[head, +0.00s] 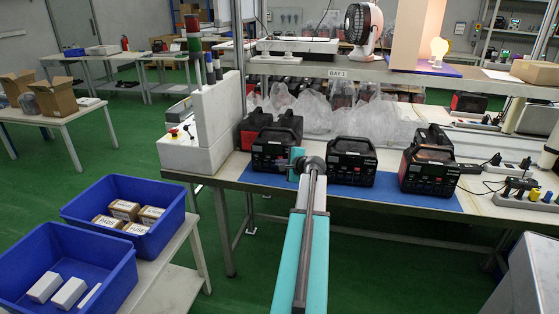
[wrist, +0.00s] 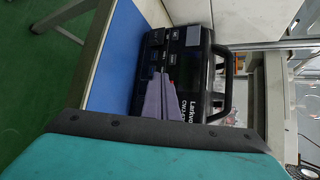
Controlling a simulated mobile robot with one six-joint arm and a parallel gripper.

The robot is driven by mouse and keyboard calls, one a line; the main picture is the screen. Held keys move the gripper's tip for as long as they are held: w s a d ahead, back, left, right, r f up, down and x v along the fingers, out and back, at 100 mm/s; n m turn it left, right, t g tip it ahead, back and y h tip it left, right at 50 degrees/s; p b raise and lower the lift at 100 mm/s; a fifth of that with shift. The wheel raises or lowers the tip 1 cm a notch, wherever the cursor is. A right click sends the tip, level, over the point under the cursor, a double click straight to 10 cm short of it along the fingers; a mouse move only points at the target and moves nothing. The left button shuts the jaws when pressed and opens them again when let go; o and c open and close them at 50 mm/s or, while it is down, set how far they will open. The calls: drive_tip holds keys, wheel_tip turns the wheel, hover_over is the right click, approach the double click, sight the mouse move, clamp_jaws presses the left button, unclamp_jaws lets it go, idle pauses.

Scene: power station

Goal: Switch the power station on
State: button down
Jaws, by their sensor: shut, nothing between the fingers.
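Several black power stations with carry handles stand on the bench. In the head view the left one (head: 268,153), the middle one (head: 352,165) and the right one (head: 428,172) form the front row on a blue mat. My arm reaches to the left one and covers its right part; my fingertips are hidden there. In the wrist view a power station (wrist: 198,62) lies sideways in the picture, with its buttons and sockets on the front panel. My gripper (wrist: 160,82) is shut and empty in front of that panel. I cannot tell whether it touches.
A white column with a signal tower and red stop button (head: 174,132) stands left of the power stations. A shelf (head: 300,69) with a fan (head: 364,25) and a bulb (head: 439,50) runs above. Blue bins (head: 122,205) stand at the lower left. Bagged items sit behind.

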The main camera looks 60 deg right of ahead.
drive_tip(key=shift+w+d, duration=0.35)
drive_tip(key=shift+d, duration=0.35)
idle(1.1)
drive_tip(key=shift+a, duration=0.15)
drive_tip(key=shift+s+a, duration=0.3)
drive_tip(key=shift+a, duration=0.3)
drive_tip(key=shift+a, duration=0.1)
drive_tip(key=shift+s+a, duration=0.35)
drive_tip(key=shift+a, duration=0.55)
drive_tip(key=shift+s+a, duration=0.4)
drive_tip(key=shift+a, duration=0.55)
drive_tip(key=shift+s+a, duration=0.35)
drive_tip(key=shift+a, duration=0.55)
